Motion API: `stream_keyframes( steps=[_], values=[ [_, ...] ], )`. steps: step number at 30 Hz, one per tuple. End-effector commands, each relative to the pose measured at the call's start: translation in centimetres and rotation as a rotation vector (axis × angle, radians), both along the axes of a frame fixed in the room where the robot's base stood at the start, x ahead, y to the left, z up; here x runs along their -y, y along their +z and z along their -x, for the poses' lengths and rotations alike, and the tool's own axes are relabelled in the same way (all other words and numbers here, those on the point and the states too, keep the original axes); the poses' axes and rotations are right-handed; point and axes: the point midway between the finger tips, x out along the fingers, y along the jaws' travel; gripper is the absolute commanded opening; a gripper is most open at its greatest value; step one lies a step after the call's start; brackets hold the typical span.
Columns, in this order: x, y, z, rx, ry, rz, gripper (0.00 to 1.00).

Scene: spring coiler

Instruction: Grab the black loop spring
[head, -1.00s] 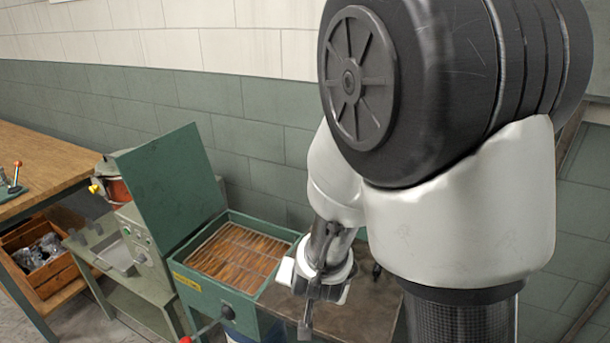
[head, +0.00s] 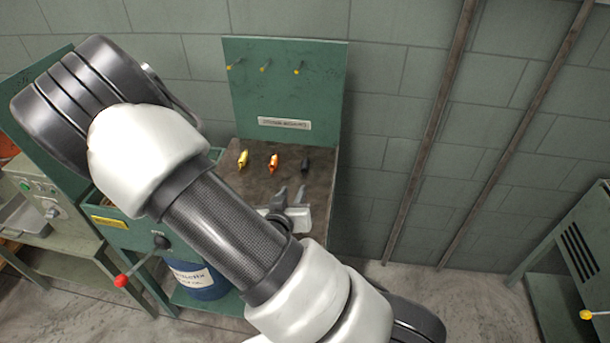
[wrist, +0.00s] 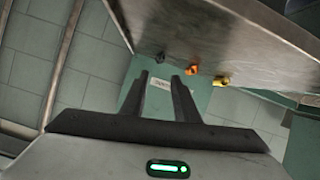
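A small black spring (head: 305,166) lies on the brown bench top (head: 318,197), at the right end of a row of three. It also shows in the wrist view (wrist: 160,57), near the bench edge and beyond my fingers. An orange spring (head: 273,164) lies in the middle and a yellow spring (head: 243,160) at the left. My gripper (head: 290,197) is over the front of the bench in the head view, apart from the springs. In the wrist view its two fingers (wrist: 162,80) stand apart with nothing between them.
A green backboard (head: 285,90) with yellow-tipped pegs and a label stands behind the springs. A red-knobbed lever (head: 121,281) and a blue drum (head: 199,280) are at left. A green vented cabinet (head: 575,250) stands at right. The floor between bench and cabinet is clear.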

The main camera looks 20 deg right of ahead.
Motion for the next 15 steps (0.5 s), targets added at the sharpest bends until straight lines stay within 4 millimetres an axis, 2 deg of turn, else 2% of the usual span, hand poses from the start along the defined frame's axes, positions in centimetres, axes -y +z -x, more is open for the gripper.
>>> stream_keyframes(
  steps=[1, 12, 15],
  values=[
    [0.3, -1.1, -0.5, 0.006, -0.003, -0.003, 0.28],
    [2.1, -2.3, -3.0, 0.004, -0.001, -0.004, 0.28],
    [3.4, -2.4, -4.5, -0.002, -0.003, 0.002, 0.28]
  ],
)
